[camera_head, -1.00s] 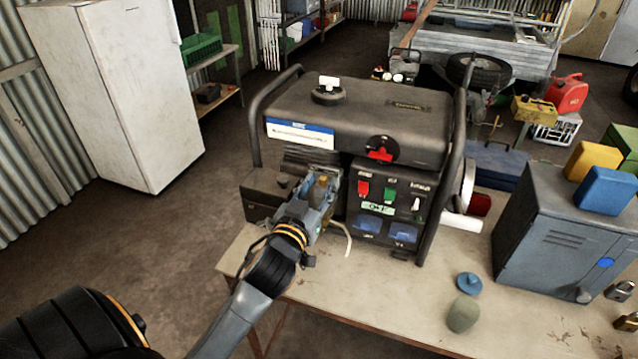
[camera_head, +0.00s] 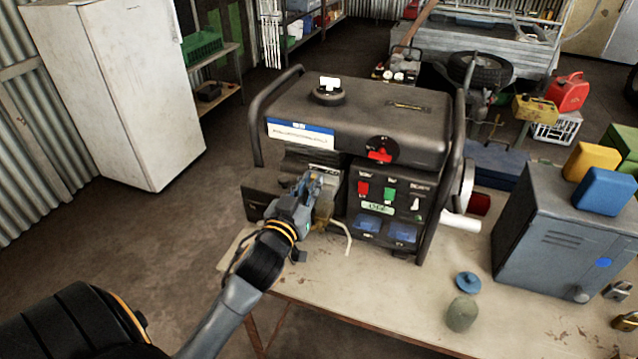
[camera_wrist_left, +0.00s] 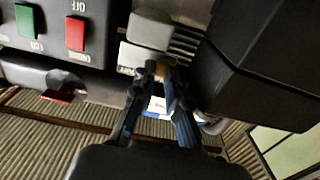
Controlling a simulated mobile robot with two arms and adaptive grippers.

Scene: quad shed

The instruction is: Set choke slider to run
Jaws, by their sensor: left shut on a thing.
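The generator (camera_head: 365,120) stands on the workbench, a dark box in a tubular frame. My left gripper (camera_head: 316,178) is at its front, left of the switch panel (camera_head: 390,205). In the left wrist view my left gripper (camera_wrist_left: 160,78) has its fingers close together on a small tan knob (camera_wrist_left: 161,68), which appears to be the choke slider. A pale label plate (camera_wrist_left: 140,57) lies beside it. The fingers hide most of the knob, and the slider's position mark cannot be read. My right gripper is not in view.
The panel has a red switch (camera_head: 363,188) and a green one (camera_head: 389,194). A red fuel tap (camera_head: 380,155) sits above. A pale cord hangs close to my gripper. A grey cabinet (camera_head: 540,240) stands at right; the bench front is mostly clear.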

